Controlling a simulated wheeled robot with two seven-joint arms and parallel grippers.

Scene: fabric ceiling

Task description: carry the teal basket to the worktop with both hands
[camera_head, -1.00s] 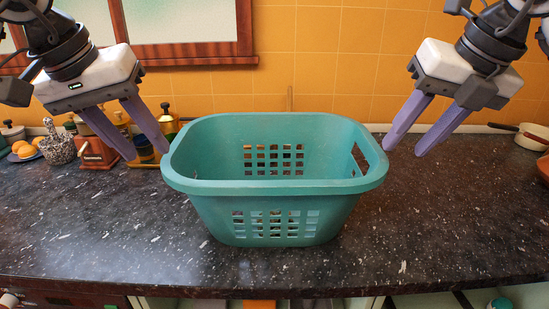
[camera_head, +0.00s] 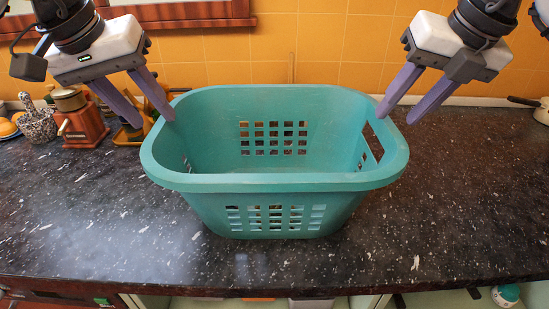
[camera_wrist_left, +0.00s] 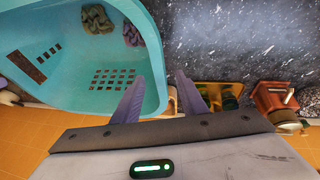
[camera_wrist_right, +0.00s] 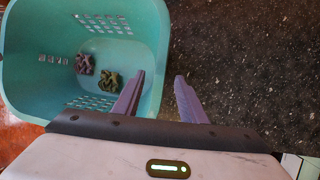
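The teal basket (camera_head: 275,181) sits upright over the dark speckled worktop (camera_head: 80,225), in the middle of the head view. I cannot tell whether its base touches the surface. It holds two small crumpled bundles, an olive one (camera_wrist_left: 97,18) and a darker one (camera_wrist_right: 84,63). My left gripper (camera_head: 155,119) is at the basket's left end, its fingers apart, one over the inside and one outside the wall. My right gripper (camera_head: 396,115) is likewise open at the right end, near the handle slot. Neither gripper visibly clamps the rim.
At the back left stand a red grinder (camera_head: 84,122), a speckled mortar (camera_head: 38,124) and a plate with oranges (camera_head: 7,128). A pan (camera_head: 541,111) lies at the far right. The tiled wall (camera_head: 300,40) closes the back. The worktop's front and right are clear.

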